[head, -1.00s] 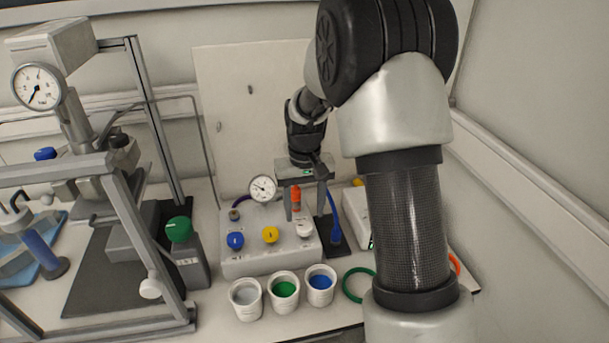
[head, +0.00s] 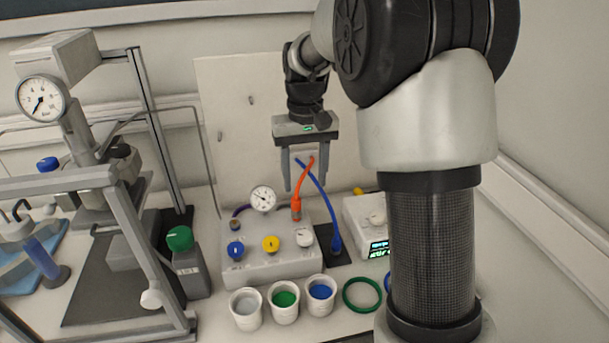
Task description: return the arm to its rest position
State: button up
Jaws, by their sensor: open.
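My gripper (head: 301,186) is open and empty in the head view. It points down above the grey valve box (head: 268,264), in front of the pale back panel. My arm rises at the right side and covers part of the bench there. An orange hose (head: 302,182) and a blue hose (head: 320,198) show between and just beyond the fingers. The orange hose ends in a plug standing on the valve box, below the fingertips and apart from them.
A metal reactor frame (head: 130,190) with a gauge stands at left. A green-capped bottle (head: 188,265) is beside it. Cups with white, green (head: 285,302) and blue contents stand in front of the valve box. A green ring (head: 362,295) and a display unit (head: 377,250) lie to their right.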

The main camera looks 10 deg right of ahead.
jog(key=s+r+t+p, duration=0.2)
jog(key=s+r, duration=0.4)
jog(key=s, duration=0.6)
jog(key=s+r+t+p, duration=0.3)
jog(key=s+r, duration=0.4)
jog(key=s, duration=0.6)
jog(key=shift+t, duration=0.3)
jog(key=shift+r, duration=0.1)
dwell(0.4)
